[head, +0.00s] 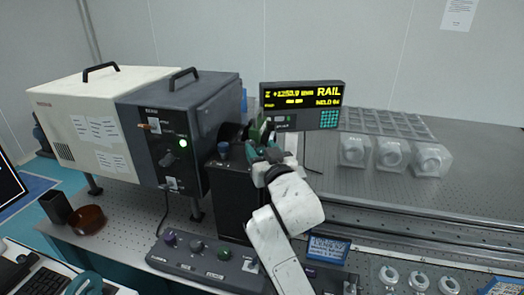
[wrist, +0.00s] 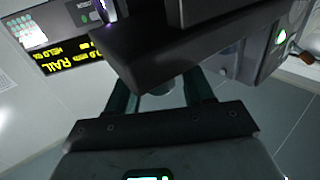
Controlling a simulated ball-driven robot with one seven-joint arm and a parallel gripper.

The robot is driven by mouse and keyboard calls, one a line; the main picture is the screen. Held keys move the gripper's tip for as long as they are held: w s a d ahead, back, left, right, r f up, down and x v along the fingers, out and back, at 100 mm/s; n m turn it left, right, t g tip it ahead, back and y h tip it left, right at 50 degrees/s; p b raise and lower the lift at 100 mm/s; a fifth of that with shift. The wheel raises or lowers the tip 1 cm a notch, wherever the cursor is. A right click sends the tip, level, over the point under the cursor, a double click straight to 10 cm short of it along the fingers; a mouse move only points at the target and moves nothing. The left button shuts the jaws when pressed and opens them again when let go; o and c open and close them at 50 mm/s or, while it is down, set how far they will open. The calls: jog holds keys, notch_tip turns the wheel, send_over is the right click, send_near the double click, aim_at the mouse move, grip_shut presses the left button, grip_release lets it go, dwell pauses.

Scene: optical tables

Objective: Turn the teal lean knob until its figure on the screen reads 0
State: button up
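My gripper (head: 262,158) is beside the upper part of a black upright post unit, left of and below the screen. In the wrist view its two teal fingers (wrist: 160,92) stand apart, with a pale grey gap between them. A dark block covers their tips, and I cannot see anything clamped there. The screen (head: 301,105) shows yellow text with RAIL and a Z figure in mm; it also shows upside down in the wrist view (wrist: 62,55). I cannot read a lean figure. I cannot make out the teal lean knob for certain; my gripper hides part of the post unit.
A control box (head: 205,258) with several coloured knobs lies on the table in front. A dark-fronted instrument (head: 178,140) stands left. Clear-wrapped parts (head: 392,155) stand right, and a rail runs along the front right.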

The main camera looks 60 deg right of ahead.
jog(key=c, duration=0.8)
jog(key=shift+f+m+g+h+b, duration=0.2)
jog(key=shift+m+g+h+b, duration=0.25)
jog(key=shift+b, duration=0.3)
